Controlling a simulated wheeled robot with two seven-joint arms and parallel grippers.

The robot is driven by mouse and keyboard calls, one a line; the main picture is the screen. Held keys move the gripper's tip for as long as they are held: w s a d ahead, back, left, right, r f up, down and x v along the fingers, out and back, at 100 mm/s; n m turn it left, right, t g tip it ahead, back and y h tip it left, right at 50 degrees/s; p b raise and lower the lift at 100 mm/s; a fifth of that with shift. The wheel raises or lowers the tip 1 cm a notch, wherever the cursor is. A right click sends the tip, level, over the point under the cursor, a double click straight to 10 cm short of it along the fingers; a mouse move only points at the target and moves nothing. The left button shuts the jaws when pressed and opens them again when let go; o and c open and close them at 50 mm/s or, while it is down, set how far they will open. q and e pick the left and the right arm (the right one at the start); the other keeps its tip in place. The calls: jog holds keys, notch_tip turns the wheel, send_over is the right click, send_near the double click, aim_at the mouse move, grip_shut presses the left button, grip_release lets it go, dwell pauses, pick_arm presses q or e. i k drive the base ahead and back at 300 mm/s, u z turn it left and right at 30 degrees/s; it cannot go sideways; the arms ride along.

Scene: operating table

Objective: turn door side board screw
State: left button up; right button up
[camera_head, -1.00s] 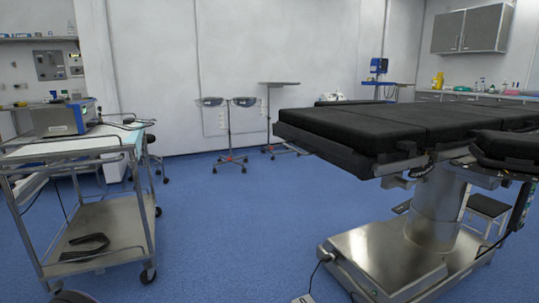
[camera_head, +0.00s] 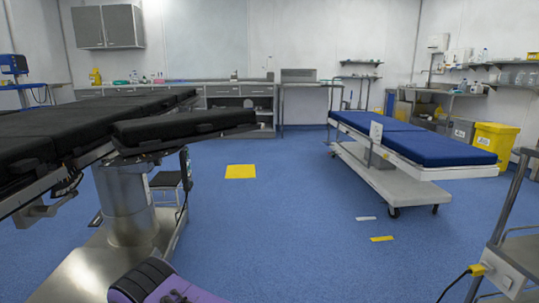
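The operating table (camera_head: 90,122) with black pads stands at the left on a steel column (camera_head: 125,200) and a shiny base. A padded section (camera_head: 185,127) sticks out to the right from it. I cannot make out a side board screw on it from here. Neither of my grippers shows in the head view, so their state is hidden.
A blue-padded stretcher (camera_head: 425,148) on a white wheeled frame stands at the right. A yellow bin (camera_head: 494,142) is behind it. A steel cart (camera_head: 515,262) is at the right front. A purple-and-black object (camera_head: 155,284) is at the bottom. Blue floor (camera_head: 285,225) is open in the middle.

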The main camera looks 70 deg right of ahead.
aim_at(157, 163)
jog(key=z, duration=1.55)
jog(key=i, duration=0.1)
jog(key=z, duration=0.05)
